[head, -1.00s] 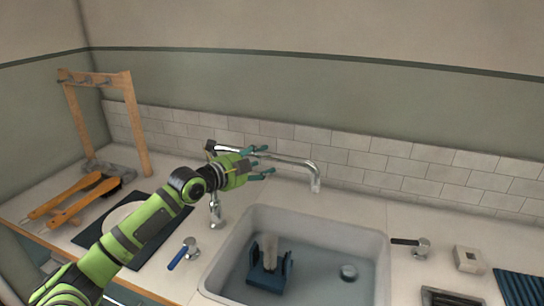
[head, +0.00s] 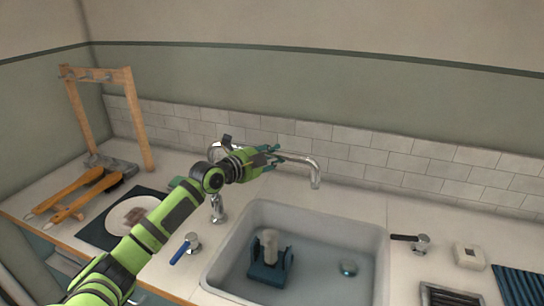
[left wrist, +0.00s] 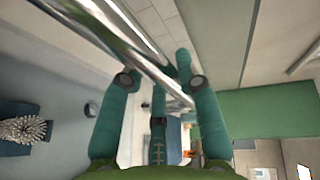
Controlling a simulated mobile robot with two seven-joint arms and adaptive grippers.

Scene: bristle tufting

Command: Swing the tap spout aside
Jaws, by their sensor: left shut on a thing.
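The chrome tap spout (head: 305,160) runs level from the tap by the tiled wall and ends in a downturned outlet above the back of the sink (head: 240,222). My left gripper (head: 272,157) is closed around the spout's horizontal tube, between the tap and the outlet. In the left wrist view the shiny tube (left wrist: 135,48) crosses diagonally between the green fingers (left wrist: 160,90). The tap body (head: 217,208) is partly hidden behind my left arm. My right gripper is not in view.
A blue holder with a pale bristled piece (head: 270,262) stands in the sink. A blue-handled valve (head: 186,248) is at the sink's left and a black-handled one (head: 412,241) at its right. A plate on a dark mat and a wooden rack (head: 140,120) are at left.

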